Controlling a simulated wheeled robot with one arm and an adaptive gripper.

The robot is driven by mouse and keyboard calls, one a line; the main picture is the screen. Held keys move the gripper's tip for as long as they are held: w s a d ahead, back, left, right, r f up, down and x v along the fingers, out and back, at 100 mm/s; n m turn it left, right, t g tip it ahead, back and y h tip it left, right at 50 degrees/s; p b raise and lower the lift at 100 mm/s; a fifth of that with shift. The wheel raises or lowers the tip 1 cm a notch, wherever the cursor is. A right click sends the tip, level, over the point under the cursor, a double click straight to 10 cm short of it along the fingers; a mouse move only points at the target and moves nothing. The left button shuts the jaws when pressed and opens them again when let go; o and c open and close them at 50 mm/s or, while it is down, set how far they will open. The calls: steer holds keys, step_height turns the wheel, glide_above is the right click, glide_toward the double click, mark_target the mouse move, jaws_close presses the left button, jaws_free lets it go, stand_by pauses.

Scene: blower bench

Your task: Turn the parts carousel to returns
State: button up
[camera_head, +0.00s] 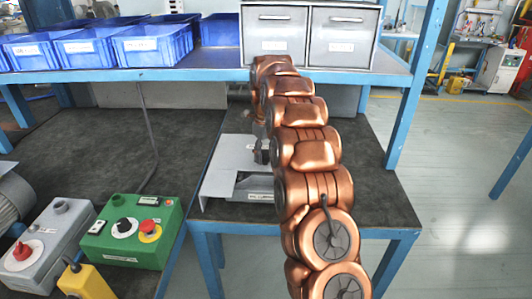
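I cannot clearly make out a parts carousel or a "returns" marking. My copper arm reaches across the black-topped side bench and hides much of it. A dark part that looks like my gripper (262,152) shows at the left of the arm, close to a grey plate (232,155). I cannot tell whether it touches the plate or whether its fingers are open. Below the plate sits a grey unit (256,197) with a label too small to read, partly behind the arm.
A green control box (138,252) with a black knob and red button, a grey box (38,252) with a red knob, and a yellow box (88,284) stand at lower left. Blue bins (158,47) and grey drawers (276,35) line the shelf (200,75). Floor at right is clear.

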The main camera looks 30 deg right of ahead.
steer(key=shift+o, duration=1)
steer(key=shift+w+r, duration=0.1)
steer(key=shift+r, duration=0.5)
step_height(320, 180, up, 5)
steer(key=shift+r, duration=0.75)
